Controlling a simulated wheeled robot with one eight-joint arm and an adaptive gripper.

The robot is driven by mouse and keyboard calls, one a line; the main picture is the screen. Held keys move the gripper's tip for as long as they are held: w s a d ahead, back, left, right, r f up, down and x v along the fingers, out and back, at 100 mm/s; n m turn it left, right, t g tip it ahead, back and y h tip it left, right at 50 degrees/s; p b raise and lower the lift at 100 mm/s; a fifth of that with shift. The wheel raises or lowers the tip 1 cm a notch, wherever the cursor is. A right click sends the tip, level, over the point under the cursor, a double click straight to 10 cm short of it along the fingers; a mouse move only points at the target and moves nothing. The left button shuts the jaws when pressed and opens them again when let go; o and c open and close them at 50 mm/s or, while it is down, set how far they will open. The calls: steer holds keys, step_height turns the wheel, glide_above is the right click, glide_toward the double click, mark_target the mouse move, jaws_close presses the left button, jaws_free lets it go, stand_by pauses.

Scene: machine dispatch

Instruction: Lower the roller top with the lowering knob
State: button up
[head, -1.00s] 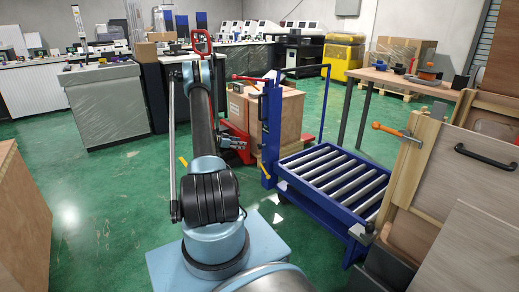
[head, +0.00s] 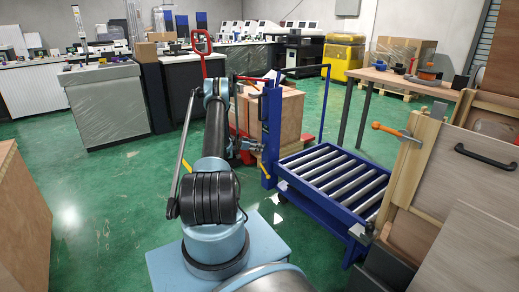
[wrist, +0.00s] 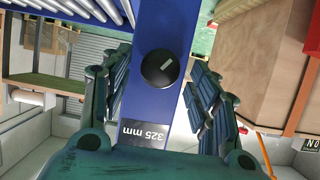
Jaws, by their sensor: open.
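The blue lift cart's roller top (head: 335,176) shows right of centre in the head view, with several grey rollers in a blue frame. The cart's blue post (head: 272,115) stands at its left end. In the wrist view, a round black knob (wrist: 161,69) with a pale line mark sits on the blue post, beside a "325 mm" label (wrist: 145,133). I take it for the lowering knob. My gripper (wrist: 160,72) is open, with one finger on each side of the post and knob. In the head view my gripper (head: 257,147) is at the post, and the knob cannot be made out.
A yellow lever (head: 265,173) is low on the post. A cardboard box (head: 290,110) on a red pallet truck stands behind it. Green floor (head: 110,210) is free at left.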

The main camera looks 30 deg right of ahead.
steer(key=shift+x, duration=1.4)
steer(key=c, duration=1.1)
steer(key=m+t, duration=0.2)
steer(key=m, duration=0.1)
steer(key=shift+s+m+t, duration=0.1)
steer(key=shift+m+t, duration=0.2)
steer(key=shift+m, duration=0.1)
steer(key=m+t, duration=0.2)
steer(key=m, duration=0.2)
steer(key=shift+f+h, duration=0.1)
steer(key=shift+h, duration=0.3)
steer(key=shift+s, duration=0.1)
